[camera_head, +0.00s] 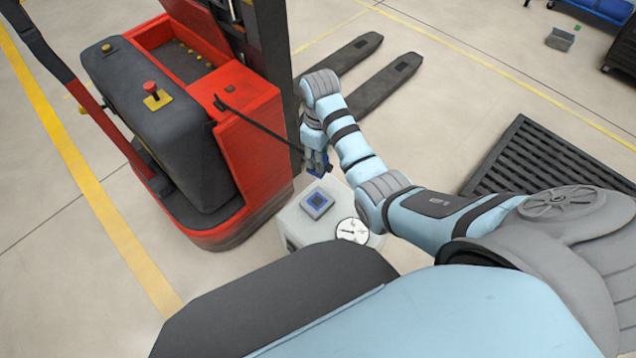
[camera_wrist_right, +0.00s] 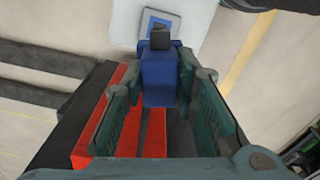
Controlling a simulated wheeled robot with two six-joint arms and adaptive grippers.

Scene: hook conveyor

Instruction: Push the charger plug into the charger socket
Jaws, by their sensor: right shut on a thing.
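The charger plug (camera_wrist_right: 158,82) is a blue block with a dark tip. My right gripper (camera_head: 316,163) is shut on it, with a finger on each side in the right wrist view. A thin black cable (camera_head: 262,127) runs from the red truck to the plug. The charger socket (camera_head: 316,202) is a blue square on a grey plate, on top of a white box. The plug is above the socket in the head view and apart from it. In the wrist view, the plug's dark tip partly covers the socket (camera_wrist_right: 150,22). My left gripper is not in view.
A red and grey pallet truck (camera_head: 232,150) stands left of the white box (camera_head: 291,226), its dark forks (camera_head: 372,88) behind my right arm. A round dial (camera_head: 352,231) is on the box. A black slatted pallet (camera_head: 535,158) lies on the floor at right.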

